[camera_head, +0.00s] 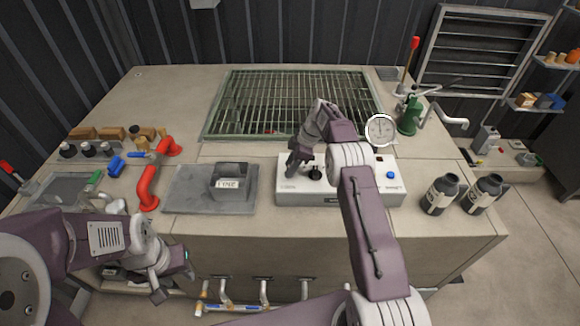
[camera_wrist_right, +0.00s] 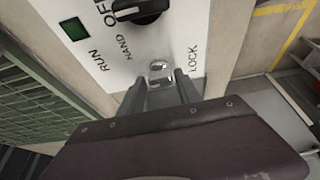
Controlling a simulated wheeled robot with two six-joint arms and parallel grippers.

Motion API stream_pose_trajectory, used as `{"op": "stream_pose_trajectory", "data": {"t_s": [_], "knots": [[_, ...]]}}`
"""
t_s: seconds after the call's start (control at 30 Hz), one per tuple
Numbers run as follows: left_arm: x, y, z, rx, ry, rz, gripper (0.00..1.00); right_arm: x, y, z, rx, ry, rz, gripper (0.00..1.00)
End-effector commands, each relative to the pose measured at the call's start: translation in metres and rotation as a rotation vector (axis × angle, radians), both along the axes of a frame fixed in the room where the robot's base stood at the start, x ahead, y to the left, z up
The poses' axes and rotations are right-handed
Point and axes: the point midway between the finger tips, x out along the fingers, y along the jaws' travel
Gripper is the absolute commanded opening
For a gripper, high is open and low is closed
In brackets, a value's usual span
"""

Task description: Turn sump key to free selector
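The white control box (camera_head: 340,192) stands on the bench. In the right wrist view its face (camera_wrist_right: 190,20) carries a black selector knob (camera_wrist_right: 140,10) among the words RUN, HAND and OFF. A small silver key or lock piece (camera_wrist_right: 160,72) sits beside the word LOCK. My right gripper (camera_head: 295,168) reaches down to the left end of the box. In the wrist view its fingers (camera_wrist_right: 161,85) are apart, one on each side of the silver piece; I cannot tell if they touch it. My left gripper (camera_head: 174,284) hangs open and empty before the bench's front edge.
A floor grating (camera_head: 290,90) lies behind the box. Two dark bottles (camera_head: 440,194) (camera_head: 485,194) and a green pump (camera_head: 409,117) stand to the right.

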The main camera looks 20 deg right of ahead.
Motion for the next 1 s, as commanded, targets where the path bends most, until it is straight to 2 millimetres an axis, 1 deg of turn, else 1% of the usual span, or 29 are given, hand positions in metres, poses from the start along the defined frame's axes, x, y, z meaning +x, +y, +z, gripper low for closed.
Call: {"op": "stream_pose_trajectory", "data": {"t_s": [0.3, 0.37, 0.47, 0.63, 0.73, 0.83, 1.0], "knots": [[0.000, 0.000, 0.000, 0.000, 0.000, 0.000, 0.36, 0.000, 0.001, 0.000, 0.002, 0.003, -0.001, 0.55], [0.000, 0.000, -0.001, 0.000, 0.000, 0.000, 0.36, -0.001, 0.000, 0.002, 0.002, 0.001, -0.001, 0.55], [0.000, 0.000, -0.004, 0.000, 0.000, 0.000, 0.36, -0.001, -0.006, 0.016, 0.002, -0.002, -0.002, 0.55], [0.000, 0.000, -0.003, 0.000, 0.000, 0.000, 0.36, -0.005, -0.021, 0.054, 0.001, -0.004, -0.002, 0.55], [0.000, 0.000, 0.000, 0.000, 0.000, 0.000, 0.36, -0.008, -0.028, 0.071, 0.002, -0.001, -0.002, 0.55], [0.000, 0.000, 0.002, 0.000, 0.000, 0.000, 0.36, -0.009, -0.033, 0.081, 0.002, 0.000, -0.003, 0.55], [0.000, 0.000, 0.002, 0.000, 0.000, 0.000, 0.36, -0.010, -0.034, 0.084, 0.003, 0.002, -0.002, 0.55]]}}
